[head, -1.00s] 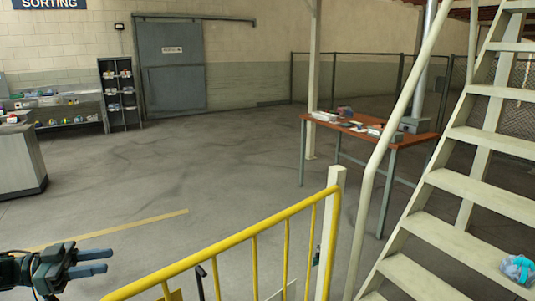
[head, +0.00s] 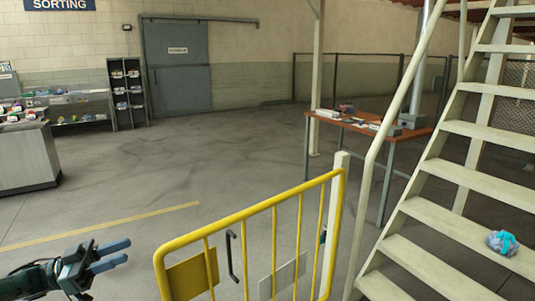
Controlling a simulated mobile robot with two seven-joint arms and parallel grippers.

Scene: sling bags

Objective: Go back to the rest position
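My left gripper (head: 112,255) is in the lower left corner of the head view. Its two blue-grey fingers are apart with a gap between them, and nothing shows in the gap. It hangs over bare floor, left of the yellow railing and apart from it. My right gripper is not in the head view.
A yellow railing (head: 255,208) with a pale post stands close in front. Pale stairs (head: 450,225) rise at right, with a blue and grey bundle (head: 502,242) on a step. An orange-topped table (head: 365,130) stands behind. A grey counter (head: 28,160) is at left. The middle floor is clear.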

